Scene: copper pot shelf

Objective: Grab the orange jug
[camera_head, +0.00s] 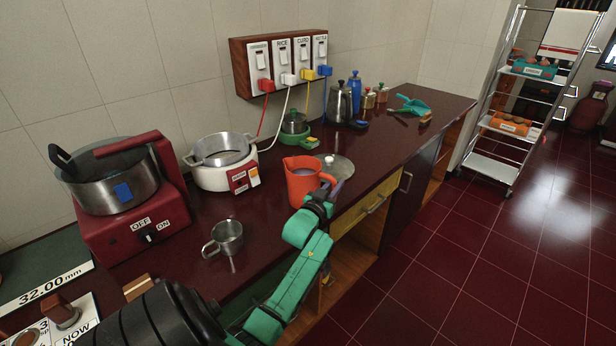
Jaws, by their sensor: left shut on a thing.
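The orange jug (301,182) stands upright on the dark red counter, near its front edge. My left gripper (322,194) reaches up from the bottom of the head view and is shut on the jug at its right side, where the handle would be. The fingers and the handle are partly hidden by my wrist. It is hard to tell whether the jug's base touches the counter. My right gripper is not in view.
A metal cup (228,238) stands left of the jug. A white rice cooker (215,177) is behind it, and a glass lid (337,167) lies close behind the jug. A red cooker with a pot (118,190) is at left. A wire rack (490,169) stands at right beyond open floor.

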